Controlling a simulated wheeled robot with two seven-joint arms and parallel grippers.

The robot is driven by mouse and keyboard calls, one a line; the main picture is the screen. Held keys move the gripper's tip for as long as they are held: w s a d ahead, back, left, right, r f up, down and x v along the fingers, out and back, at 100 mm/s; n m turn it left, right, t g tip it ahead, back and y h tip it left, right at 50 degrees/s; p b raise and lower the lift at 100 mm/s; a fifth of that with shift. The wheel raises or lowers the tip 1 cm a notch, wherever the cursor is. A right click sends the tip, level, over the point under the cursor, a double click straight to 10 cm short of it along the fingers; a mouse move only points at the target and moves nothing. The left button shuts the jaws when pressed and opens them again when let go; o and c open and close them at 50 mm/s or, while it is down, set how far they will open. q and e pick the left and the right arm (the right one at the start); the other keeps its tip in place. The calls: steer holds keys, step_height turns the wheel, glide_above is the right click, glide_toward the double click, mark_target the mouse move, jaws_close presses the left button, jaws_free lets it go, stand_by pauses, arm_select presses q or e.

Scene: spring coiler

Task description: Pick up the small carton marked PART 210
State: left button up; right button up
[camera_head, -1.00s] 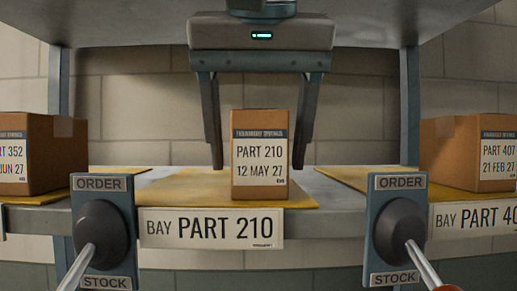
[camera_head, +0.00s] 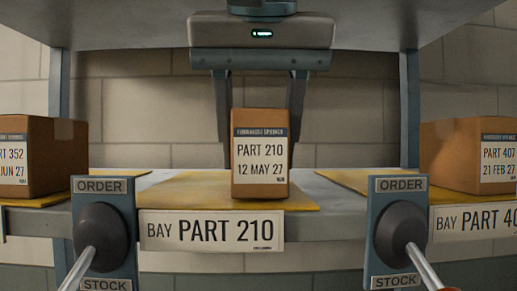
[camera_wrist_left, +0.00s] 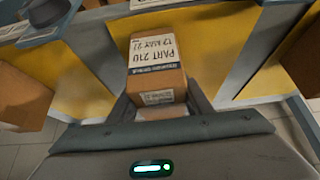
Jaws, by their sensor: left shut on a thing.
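The small carton marked PART 210 (camera_head: 262,155) stands upright on the yellow mat (camera_head: 180,190) of the middle bay, its label facing front. My left gripper (camera_head: 261,120) comes down from above behind the carton, one finger at each side, and is shut on it. In the left wrist view the carton (camera_wrist_left: 158,75) sits between the two fingers of the left gripper (camera_wrist_left: 160,105). The lower fingertips are partly hidden behind the carton in the head view. My right gripper is not in view.
A PART 352 carton (camera_head: 50,150) stands in the bay at left and a PART 407 carton (camera_head: 450,152) at right. Two ORDER/STOCK levers (camera_head: 100,235) (camera_head: 400,230) flank the BAY PART 210 sign (camera_head: 212,230). A shelf (camera_head: 120,22) hangs above.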

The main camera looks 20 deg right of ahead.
arm_select(q)
steer(key=shift+r+b, duration=0.4)
steer(key=shift+r, duration=0.9)
steer(key=shift+s+r+b, duration=0.15)
steer(key=shift+s+b, duration=0.05)
steer(key=shift+b, duration=0.1)
steer(key=s+a+b, duration=0.2)
steer(key=s+b, duration=0.1)
steer(key=s, duration=0.5)
steer(key=s+a+b, duration=0.3)
steer(key=s, duration=0.6)
steer(key=shift+r, duration=0.15)
